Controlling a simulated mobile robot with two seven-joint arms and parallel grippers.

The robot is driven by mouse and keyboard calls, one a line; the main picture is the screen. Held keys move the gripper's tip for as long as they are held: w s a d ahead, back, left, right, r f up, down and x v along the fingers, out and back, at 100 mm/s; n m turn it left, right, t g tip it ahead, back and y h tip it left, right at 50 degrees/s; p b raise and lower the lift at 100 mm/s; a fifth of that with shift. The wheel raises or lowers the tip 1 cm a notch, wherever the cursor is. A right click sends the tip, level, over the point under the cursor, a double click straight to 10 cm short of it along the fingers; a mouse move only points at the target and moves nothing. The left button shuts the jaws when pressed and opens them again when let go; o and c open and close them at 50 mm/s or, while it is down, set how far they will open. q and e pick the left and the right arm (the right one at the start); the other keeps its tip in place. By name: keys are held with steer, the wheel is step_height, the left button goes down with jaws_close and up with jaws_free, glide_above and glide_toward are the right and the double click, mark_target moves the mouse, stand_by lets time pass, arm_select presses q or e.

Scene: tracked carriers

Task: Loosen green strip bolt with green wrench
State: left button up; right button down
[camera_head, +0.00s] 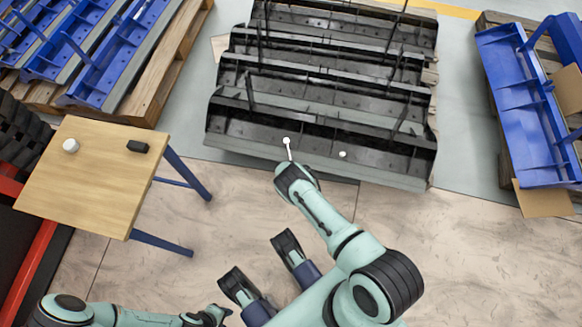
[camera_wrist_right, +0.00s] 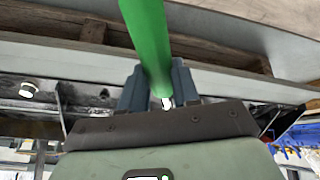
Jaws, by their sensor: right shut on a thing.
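My right gripper (camera_wrist_right: 157,90) is shut on the green wrench (camera_wrist_right: 146,35) in the right wrist view. The wrench's shaft runs up out of that picture, so its far end is hidden. In the head view my right wrist reaches the front black strip (camera_head: 270,130), and a thin pale rod with a white tip (camera_head: 286,141) stands out beyond it. A pale round spot (camera_head: 343,154) sits on the strip to the right. A white-topped round piece (camera_wrist_right: 28,88) shows at left in the wrist view. I cannot make out a green bolt. My left gripper (camera_head: 212,316) is low in the head view, its jaws unclear.
A wooden table (camera_head: 85,175) at left holds a white round object (camera_head: 70,145) and a small black block (camera_head: 138,146). Blue parts lie on a pallet (camera_head: 165,75) at upper left. A blue frame (camera_head: 515,110) stands at right. Floor between table and strips is clear.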

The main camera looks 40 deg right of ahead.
steer(key=shift+s+d+r+n+p, duration=0.1)
steer(key=shift+s+d+n+p, duration=0.25)
steer(key=shift+d+n, duration=0.25)
steer(key=shift+d, duration=0.1)
stand_by(0.3)
steer(key=shift+w+a+b, duration=0.15)
steer(key=shift+a+b, duration=0.2)
stand_by(0.5)
steer(key=shift+w+r+p+v, duration=0.1)
steer(key=shift+w+p+v, duration=0.05)
steer(key=shift+p+v, duration=0.6)
steer(key=shift+w+r+p+v, duration=0.15)
steer(key=shift+p+v, duration=0.35)
steer(key=shift+v, duration=0.5)
steer(key=shift+d, duration=0.15)
